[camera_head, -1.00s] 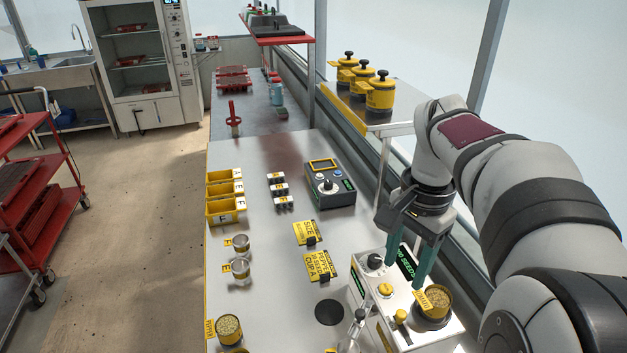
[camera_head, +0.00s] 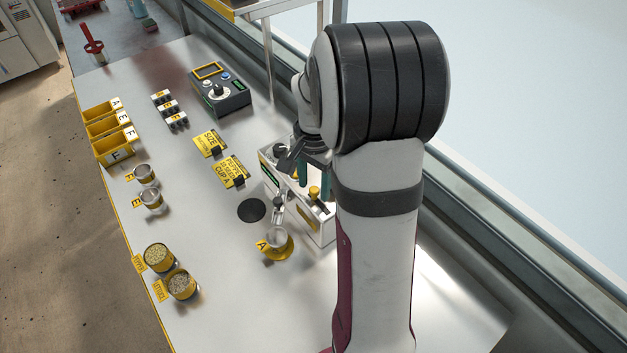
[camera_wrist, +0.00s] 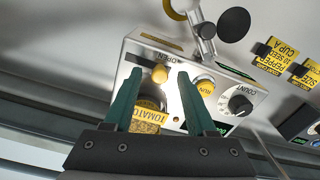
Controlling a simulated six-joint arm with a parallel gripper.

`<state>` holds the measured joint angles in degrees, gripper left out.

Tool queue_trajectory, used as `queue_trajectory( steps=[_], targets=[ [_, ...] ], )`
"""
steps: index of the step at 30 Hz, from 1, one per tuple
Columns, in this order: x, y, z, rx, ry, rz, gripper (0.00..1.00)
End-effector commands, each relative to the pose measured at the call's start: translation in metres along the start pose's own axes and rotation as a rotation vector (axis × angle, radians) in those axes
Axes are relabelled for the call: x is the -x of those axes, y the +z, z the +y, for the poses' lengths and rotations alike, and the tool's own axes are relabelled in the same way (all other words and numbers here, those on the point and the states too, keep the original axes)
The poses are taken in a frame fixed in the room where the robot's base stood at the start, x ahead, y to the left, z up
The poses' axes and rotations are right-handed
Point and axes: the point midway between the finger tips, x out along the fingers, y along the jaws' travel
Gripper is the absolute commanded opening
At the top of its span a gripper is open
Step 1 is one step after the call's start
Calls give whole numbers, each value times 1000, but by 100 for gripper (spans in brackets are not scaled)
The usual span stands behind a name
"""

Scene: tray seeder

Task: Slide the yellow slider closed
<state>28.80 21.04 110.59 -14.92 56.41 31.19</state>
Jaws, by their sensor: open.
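The yellow slider (camera_wrist: 160,73) is a small round knob in a slot on the white seeder's top, near the word OPEN. In the head view the slider (camera_head: 314,192) shows beside the dark slot. My gripper (camera_wrist: 161,75) is open with its teal fingers pointing down at the seeder. In the wrist view the slider appears between the fingertips; I cannot tell whether they touch it. In the head view my gripper (camera_head: 313,176) is partly hidden by my arm. The white seeder (camera_head: 298,205) is partly covered by my arm too.
A TOMATO seed container (camera_wrist: 150,112) sits on the seeder close to the fingers. A yellow RUN button (camera_wrist: 203,87) and a COUNT knob (camera_wrist: 240,104) are beside it. A cup labelled A (camera_head: 277,240) stands in front of the seeder.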

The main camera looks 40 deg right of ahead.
Motion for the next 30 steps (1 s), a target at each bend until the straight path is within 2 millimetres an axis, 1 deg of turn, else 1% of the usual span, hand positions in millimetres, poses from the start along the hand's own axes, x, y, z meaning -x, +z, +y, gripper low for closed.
queue_trajectory(
  steps=[4,5,6,11,12,14,30],
  targets=[
    [0,0,0,0,0,0,56],
    [0,0,0,0,0,0,53],
    [0,0,0,0,0,0,46],
    [0,0,0,1,0,0,17],
    [0,0,0,1,0,0,10],
    [1,0,0,1,0,0,0],
    [1,0,0,1,-1,1,0]
  ],
)
